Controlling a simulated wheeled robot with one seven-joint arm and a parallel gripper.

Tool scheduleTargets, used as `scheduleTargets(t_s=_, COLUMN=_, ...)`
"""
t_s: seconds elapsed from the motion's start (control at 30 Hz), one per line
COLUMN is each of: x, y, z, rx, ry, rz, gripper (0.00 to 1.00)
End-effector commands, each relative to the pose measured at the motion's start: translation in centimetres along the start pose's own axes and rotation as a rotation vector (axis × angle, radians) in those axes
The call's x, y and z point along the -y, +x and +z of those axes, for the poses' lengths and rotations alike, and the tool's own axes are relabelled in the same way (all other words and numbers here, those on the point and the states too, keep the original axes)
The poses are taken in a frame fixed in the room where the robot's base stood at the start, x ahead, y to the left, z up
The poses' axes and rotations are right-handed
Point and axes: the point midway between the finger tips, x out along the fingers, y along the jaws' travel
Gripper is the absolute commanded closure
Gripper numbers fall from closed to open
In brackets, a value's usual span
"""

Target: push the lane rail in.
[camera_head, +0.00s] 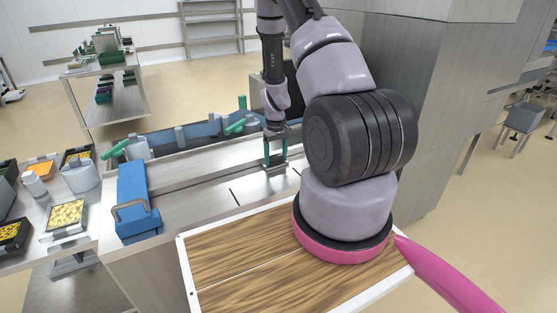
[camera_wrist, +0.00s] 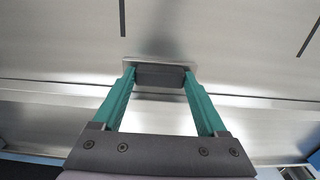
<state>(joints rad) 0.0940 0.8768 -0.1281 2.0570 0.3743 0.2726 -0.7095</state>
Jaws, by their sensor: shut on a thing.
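My gripper (camera_head: 275,163) is over the metal deck of the sealer, pointing down. In the wrist view its two green fingers (camera_wrist: 160,80) are closed on the sides of a dark grey grip block (camera_wrist: 160,76). The block sits at a small shiny metal plate (camera_wrist: 140,61). The lane rail appears to be the long metal bar (camera_wrist: 50,95) crossing that view from side to side; it also shows in the head view (camera_head: 190,177), running along the deck. The join between block and rail is partly hidden by the fingers.
A blue box with a handle (camera_head: 135,200) stands at the deck's left end. Green-handled items and grey cylinders line the blue-walled strip (camera_head: 200,130) behind. Dark slots (camera_wrist: 122,18) mark the deck. Food trays (camera_head: 66,217) lie at left. A tall steel cabinet (camera_head: 420,110) stands at right.

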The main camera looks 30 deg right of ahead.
Motion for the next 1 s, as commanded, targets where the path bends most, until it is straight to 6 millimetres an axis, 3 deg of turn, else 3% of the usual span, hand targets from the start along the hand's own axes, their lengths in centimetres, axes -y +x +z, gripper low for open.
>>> scheduleTargets(t_s=0.1, x=0.0, y=0.0, z=-2.0, rx=-0.005, ry=-0.003, rz=0.003, gripper=1.00)
scheduleTargets(t_s=0.43, x=0.0, y=-0.1, z=-2.6, rx=-0.008, ry=-0.001, rz=0.004, gripper=1.00)
scheduleTargets(t_s=0.47, x=0.0, y=-0.1, z=-2.7, rx=-0.008, ry=-0.001, rz=0.004, gripper=0.18)
scheduleTargets(t_s=0.5, x=0.0, y=-0.1, z=-2.7, rx=-0.008, ry=-0.002, rz=0.004, gripper=0.02)
scheduleTargets(t_s=0.83, x=0.0, y=-0.5, z=-2.5, rx=-0.005, ry=-0.002, rz=0.003, gripper=0.00)
scheduleTargets(t_s=1.0, x=0.1, y=-2.9, z=-2.5, rx=-0.007, ry=-0.004, rz=0.003, gripper=0.00)
